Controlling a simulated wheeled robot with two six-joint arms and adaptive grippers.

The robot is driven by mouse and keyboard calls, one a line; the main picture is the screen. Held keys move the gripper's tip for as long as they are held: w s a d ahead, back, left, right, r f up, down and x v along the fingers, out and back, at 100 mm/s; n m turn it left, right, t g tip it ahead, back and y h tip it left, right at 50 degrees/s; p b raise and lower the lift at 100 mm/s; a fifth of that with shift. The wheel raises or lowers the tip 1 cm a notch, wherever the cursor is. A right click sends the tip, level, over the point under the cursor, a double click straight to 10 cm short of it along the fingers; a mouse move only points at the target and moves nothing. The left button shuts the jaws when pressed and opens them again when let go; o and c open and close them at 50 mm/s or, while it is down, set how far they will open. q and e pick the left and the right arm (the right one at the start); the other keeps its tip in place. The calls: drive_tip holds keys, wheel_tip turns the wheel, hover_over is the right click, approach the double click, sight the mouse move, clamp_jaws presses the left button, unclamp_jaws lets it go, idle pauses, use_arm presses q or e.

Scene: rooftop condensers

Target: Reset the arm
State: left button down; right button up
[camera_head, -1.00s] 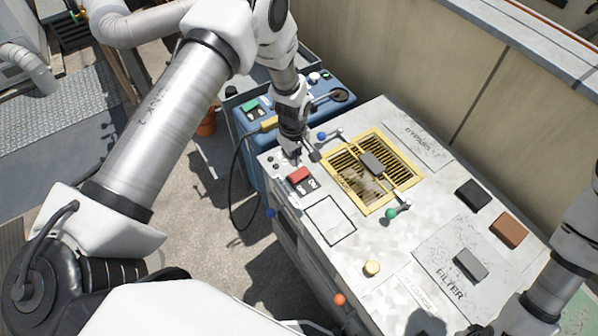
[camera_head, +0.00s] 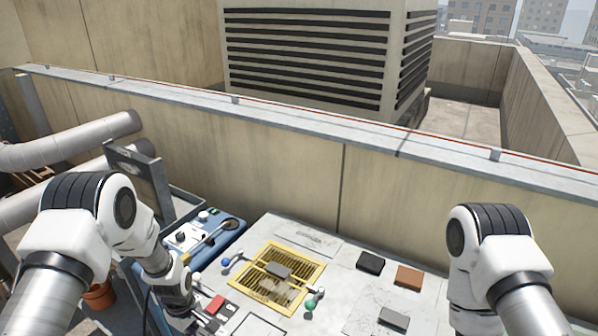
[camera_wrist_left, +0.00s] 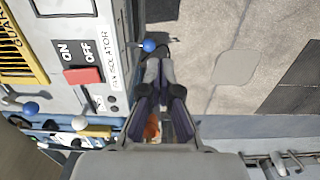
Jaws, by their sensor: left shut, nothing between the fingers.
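My left gripper shows in the left wrist view (camera_wrist_left: 161,80), its fingers shut with nothing between them. It hangs over the paved roof floor (camera_wrist_left: 225,40), just off the edge of the white unit. The red isolator switch (camera_wrist_left: 82,76), beside the ON and OFF marks, sits on the unit to the left of the fingers, apart from them. In the head view the red switch (camera_head: 215,304) lies just right of my left wrist, whose fingertips are hard to make out. My right arm comes in at the lower right; its gripper is out of frame.
The white unit top (camera_head: 340,300) holds a yellow grille (camera_head: 290,258), a black block (camera_head: 370,262), a brown block (camera_head: 408,277) and a grey block (camera_head: 393,319). A blue case (camera_head: 225,240) stands left of it. A parapet wall (camera_head: 300,180) runs behind.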

use_arm(q)
drive_tip(key=s+f+m+g+b, duration=0.1)
drive_tip(key=s+f, duration=0.3)
drive_tip(key=s, duration=0.3)
drive_tip(key=s+d+f+g+b, duration=0.1)
drive_tip(key=s+f+b, duration=0.15)
drive_tip(key=s, duration=0.35)
drive_tip(key=s+f+m+g+b, duration=0.1)
drive_tip(key=s+f, duration=0.3)
drive_tip(key=s, duration=0.3)
drive_tip(key=s+r+m+t, duration=0.2)
drive_tip(key=s+m+t, duration=0.1)
drive_tip(key=s+m, duration=0.6)
drive_tip(key=shift+d+r+m, duration=0.15)
drive_tip(key=shift+d+m, duration=0.15)
drive_tip(key=shift+d, duration=0.05)
use_arm(e)
wheel_tip(320, 180, down, 5)
drive_tip(key=shift+f, duration=0.1)
use_arm(q)
drive_tip(key=shift+s, duration=0.1)
